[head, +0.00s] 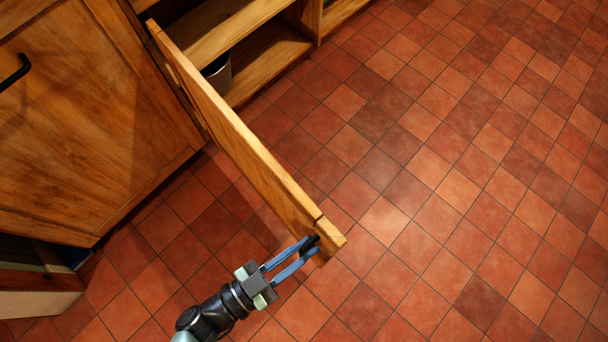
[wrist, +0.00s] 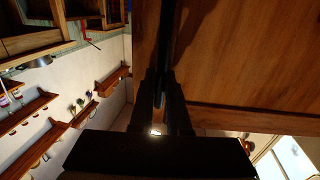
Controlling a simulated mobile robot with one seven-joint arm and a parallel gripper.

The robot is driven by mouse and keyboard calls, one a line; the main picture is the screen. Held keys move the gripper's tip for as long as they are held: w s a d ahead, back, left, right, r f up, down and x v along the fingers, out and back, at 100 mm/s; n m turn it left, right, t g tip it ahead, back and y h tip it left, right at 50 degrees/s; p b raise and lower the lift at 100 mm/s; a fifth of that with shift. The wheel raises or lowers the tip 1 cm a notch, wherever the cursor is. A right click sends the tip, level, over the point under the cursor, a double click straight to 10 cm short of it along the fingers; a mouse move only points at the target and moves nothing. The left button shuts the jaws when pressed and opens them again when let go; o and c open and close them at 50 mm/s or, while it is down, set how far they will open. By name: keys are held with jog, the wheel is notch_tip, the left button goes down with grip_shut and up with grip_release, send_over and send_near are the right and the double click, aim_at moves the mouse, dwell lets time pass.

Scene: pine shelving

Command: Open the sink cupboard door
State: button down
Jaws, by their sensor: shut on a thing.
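The pine cupboard door (head: 235,128) stands swung wide open in the head view, its free end out over the floor. My gripper (head: 308,246) is at that free end, shut on the dark door handle (head: 311,243). In the wrist view the door face (wrist: 235,60) fills the right side, and the dark handle (wrist: 166,50) runs down between the fingers of my gripper (wrist: 161,98). The fingers hide part of the handle. Behind the door, the open cupboard shows wooden shelves (head: 215,28).
A grey metal pot (head: 218,74) sits inside the cupboard, partly hidden by the door. A closed wooden door (head: 85,120) with a black handle (head: 15,72) is at the left. The red tiled floor (head: 440,170) to the right is clear.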

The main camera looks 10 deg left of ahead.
jog(key=shift+f, duration=0.1)
jog(key=c, duration=0.9)
grip_release()
jog(key=shift+s, duration=0.1)
jog(key=v, duration=1.3)
